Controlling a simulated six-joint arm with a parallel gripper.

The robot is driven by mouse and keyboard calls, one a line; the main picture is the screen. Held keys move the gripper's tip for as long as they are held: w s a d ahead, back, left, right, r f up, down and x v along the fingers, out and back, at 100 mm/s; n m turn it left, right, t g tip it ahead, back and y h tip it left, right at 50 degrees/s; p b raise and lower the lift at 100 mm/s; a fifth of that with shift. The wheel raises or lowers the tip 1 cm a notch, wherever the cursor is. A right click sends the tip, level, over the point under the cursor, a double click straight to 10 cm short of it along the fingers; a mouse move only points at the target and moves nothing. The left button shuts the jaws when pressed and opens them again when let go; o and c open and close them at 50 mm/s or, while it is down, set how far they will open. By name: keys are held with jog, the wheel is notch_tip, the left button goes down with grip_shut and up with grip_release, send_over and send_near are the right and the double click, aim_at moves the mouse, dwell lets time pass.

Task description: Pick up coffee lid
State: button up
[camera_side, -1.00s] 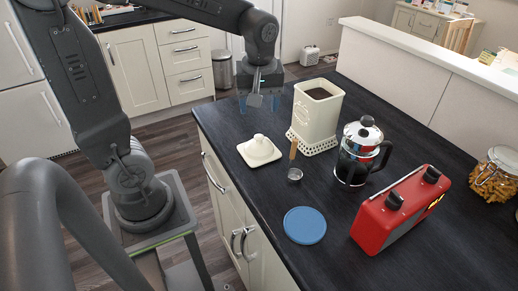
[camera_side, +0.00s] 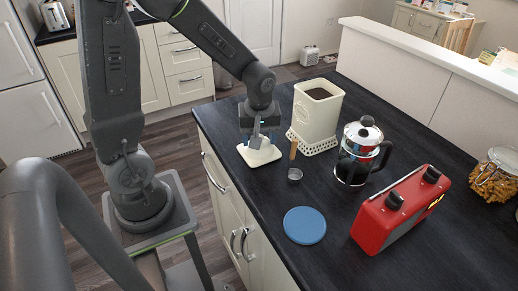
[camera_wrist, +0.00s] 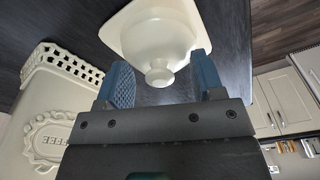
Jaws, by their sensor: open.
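The coffee lid (camera_side: 259,153) is a cream square lid lying on the dark worktop near its left edge. Its round knob shows in the wrist view, where the lid (camera_wrist: 158,38) is at the top. My gripper (camera_side: 256,142) is directly over the lid and hides its knob in the side view. In the wrist view my gripper (camera_wrist: 160,82) is open, with blue fingers either side of the knob and a gap around it. I cannot tell if the fingers touch the lid.
The open cream coffee canister (camera_side: 318,112) stands close to the right of my gripper, on a lattice base. A scoop (camera_side: 295,172), a French press (camera_side: 358,150), a blue disc (camera_side: 304,225) and a red radio (camera_side: 400,210) are on the worktop (camera_side: 255,200). A pasta jar (camera_side: 497,175) is at far right.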

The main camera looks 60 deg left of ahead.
jog(key=shift+c, duration=0.3)
grip_shut()
dwell(0.3)
